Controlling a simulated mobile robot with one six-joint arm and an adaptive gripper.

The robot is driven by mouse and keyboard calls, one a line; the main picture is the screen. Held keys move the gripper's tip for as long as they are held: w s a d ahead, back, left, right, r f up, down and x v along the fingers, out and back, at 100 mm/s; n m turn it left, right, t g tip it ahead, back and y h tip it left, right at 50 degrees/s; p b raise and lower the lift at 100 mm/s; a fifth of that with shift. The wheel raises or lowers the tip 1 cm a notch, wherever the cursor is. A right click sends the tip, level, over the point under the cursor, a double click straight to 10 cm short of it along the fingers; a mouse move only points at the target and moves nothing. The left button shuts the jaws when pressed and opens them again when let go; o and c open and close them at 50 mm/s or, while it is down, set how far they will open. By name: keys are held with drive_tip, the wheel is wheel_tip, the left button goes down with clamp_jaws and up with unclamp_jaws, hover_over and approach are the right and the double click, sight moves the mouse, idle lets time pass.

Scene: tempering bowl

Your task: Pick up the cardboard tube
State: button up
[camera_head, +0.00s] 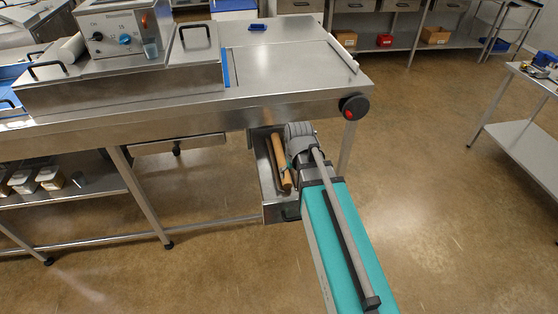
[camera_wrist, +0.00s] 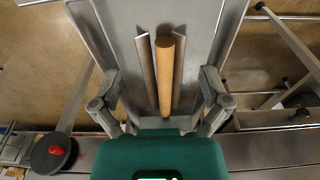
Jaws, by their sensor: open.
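The cardboard tube (camera_head: 280,161) is a plain tan-brown cylinder lying lengthwise in an open metal drawer (camera_head: 268,190) under the workbench. In the wrist view the tube (camera_wrist: 165,72) lies between two grey rails, and the drawer (camera_wrist: 215,35) spreads around it. My gripper (camera_wrist: 160,88) is open, with one finger on each side of the tube in the picture. No finger visibly touches the tube, and the height gap is hard to judge. In the head view my arm covers the right part of the drawer, and the fingers are mostly hidden.
The steel workbench (camera_head: 280,75) overhangs the drawer. A black knob with a red centre (camera_head: 355,107) sticks out at its corner, close to my arm. A control unit (camera_head: 124,30) stands on the bench. The floor (camera_head: 440,200) to the right is clear.

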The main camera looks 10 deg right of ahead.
sight(281, 156)
drive_tip(key=w+t, duration=0.3)
drive_tip(key=w, duration=1.3)
drive_tip(key=shift+b, duration=0.45)
drive_tip(key=b+x, duration=0.8)
drive_tip(key=shift+a+f, duration=0.1)
drive_tip(key=shift+f, duration=0.1)
drive_tip(key=shift+w+f, duration=0.1)
drive_tip(key=shift+f, duration=0.05)
drive_tip(key=shift+b+x, duration=2.4)
drive_tip(key=shift+x, duration=0.05)
drive_tip(key=c, duration=1.2)
drive_tip(key=shift+w, duration=0.1)
drive_tip(key=shift+c, duration=0.2)
